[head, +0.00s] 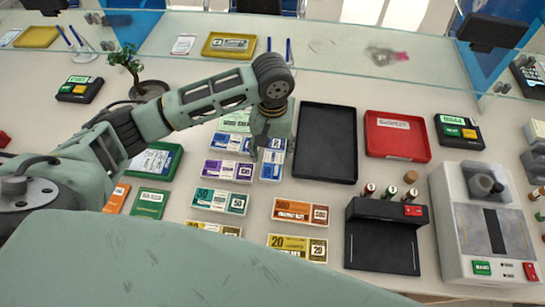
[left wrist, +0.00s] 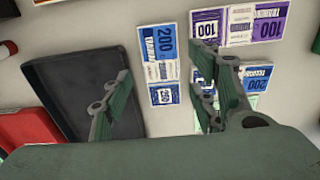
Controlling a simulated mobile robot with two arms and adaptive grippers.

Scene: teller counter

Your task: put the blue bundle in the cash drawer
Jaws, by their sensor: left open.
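One blue bundle marked 200 (head: 272,167) lies lengthwise away from me on the counter, left of the black open tray (head: 325,142), which looks like the cash drawer. A second blue bundle (head: 228,143) lies to its left, crosswise. My left gripper (head: 270,130) points down over the far end of the first bundle, hiding part of it. In the left wrist view, the gripper (left wrist: 155,85) is open, with the first bundle (left wrist: 162,68) showing between its fingers and the empty black tray (left wrist: 65,90) beyond the left finger. Contact cannot be told. My right gripper is out of view.
Purple (head: 227,171), teal (head: 220,201), orange (head: 300,211) and yellow bundles (head: 297,248) lie nearby. A red tray (head: 398,150) stands right of the black tray. Stamps, a black stand (head: 385,245) and a white machine (head: 450,225) occupy the right. A glass screen crosses the back.

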